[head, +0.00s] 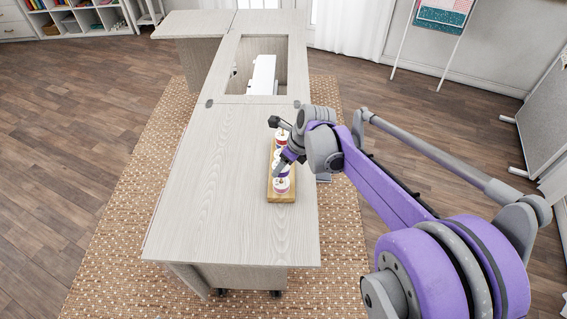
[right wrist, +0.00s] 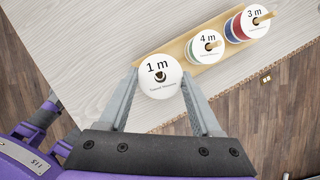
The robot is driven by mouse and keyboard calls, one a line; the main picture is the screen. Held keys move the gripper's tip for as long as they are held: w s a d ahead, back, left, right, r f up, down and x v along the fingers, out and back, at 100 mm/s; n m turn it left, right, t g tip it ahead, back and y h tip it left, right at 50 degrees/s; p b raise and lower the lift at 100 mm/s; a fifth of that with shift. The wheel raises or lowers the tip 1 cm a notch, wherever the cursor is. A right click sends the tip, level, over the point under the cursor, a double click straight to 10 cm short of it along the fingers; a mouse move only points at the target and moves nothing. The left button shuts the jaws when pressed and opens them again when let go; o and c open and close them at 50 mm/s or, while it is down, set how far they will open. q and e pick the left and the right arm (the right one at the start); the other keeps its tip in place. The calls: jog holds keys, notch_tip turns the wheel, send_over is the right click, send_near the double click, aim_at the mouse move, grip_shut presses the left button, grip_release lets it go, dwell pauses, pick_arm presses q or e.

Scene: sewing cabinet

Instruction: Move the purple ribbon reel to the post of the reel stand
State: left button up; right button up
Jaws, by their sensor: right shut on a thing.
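The wooden reel stand (head: 281,197) lies along the right side of the cabinet top, with several white-faced reels in a row. My right gripper (head: 284,171) is over its near end. In the right wrist view its fingers are shut on the reel marked 1 m (right wrist: 160,77), one finger on each side. In the head view this near reel (head: 281,186) shows a purplish band, so I take it for the purple ribbon reel. Its white face hides its band in the wrist view. No post tip stands out of its hole; whether a post is inside, I cannot tell. My left gripper is not in view.
On the stand, the 4 m reel (right wrist: 207,46), greenish below, and the 3 m reel (right wrist: 246,25), blue and red, have wooden post tips showing. The cabinet top (head: 225,190) is clear to the left.

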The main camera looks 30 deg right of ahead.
jog(key=shift+f+b, duration=0.4)
jog(key=shift+f, duration=0.25)
jog(key=o, duration=1.4)
jog(key=p+v, duration=0.1)
jog(key=v, duration=1)
jog(key=shift+f, duration=0.1)
jog(key=s+a+f+n+p, duration=0.1)
jog(key=s+a+n, duration=0.3)
jog(key=n, duration=0.6)
jog(key=s+a+f+n+t+h+p, duration=0.1)
jog(key=s+a+f+n+p, duration=0.1)
jog(key=s+n, duration=0.5)
jog(key=s+a+f+n+p, duration=0.1)
jog(key=s+a+f+n, duration=0.2)
jog(key=n, duration=1.1)
jog(key=s+a, duration=0.2)
jog(key=a, duration=0.1)
jog(key=shift+s+f+h, duration=0.4)
